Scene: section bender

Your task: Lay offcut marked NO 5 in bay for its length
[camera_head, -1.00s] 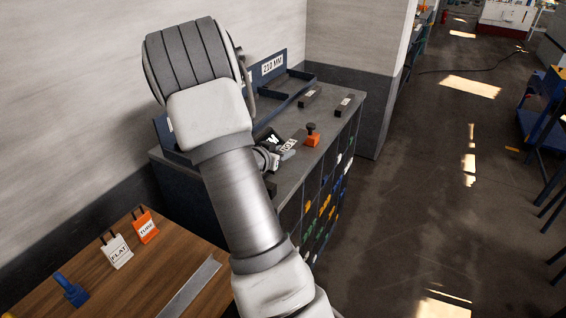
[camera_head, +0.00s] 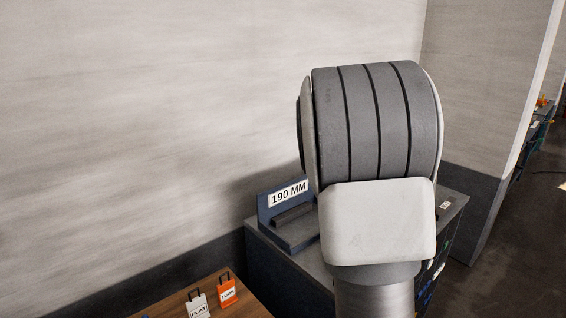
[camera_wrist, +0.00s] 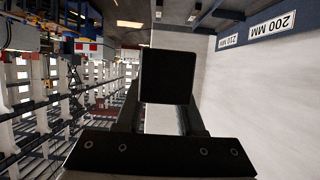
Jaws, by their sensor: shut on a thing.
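My gripper (camera_wrist: 160,112) shows in the wrist view, shut on a dark offcut (camera_wrist: 167,76) whose square black end faces the camera. No marking on it is readable, so I cannot tell its number. In the head view my arm hides the gripper and the offcut. A blue bay (camera_head: 290,236) with a sign reading 190 MM (camera_head: 288,193) stands against the wall, and a dark bar (camera_head: 293,215) lies in it. Signs reading 200 MM (camera_wrist: 272,26) and 210 MM (camera_wrist: 228,41) appear upside down at the upper right of the wrist view.
The grey bench top (camera_head: 275,243) carries the bays and is mostly behind my arm. A wooden table (camera_head: 232,305) at lower left holds a white FLAT tag (camera_head: 198,306) and an orange tag (camera_head: 227,292). The pale wall (camera_head: 150,120) is close behind.

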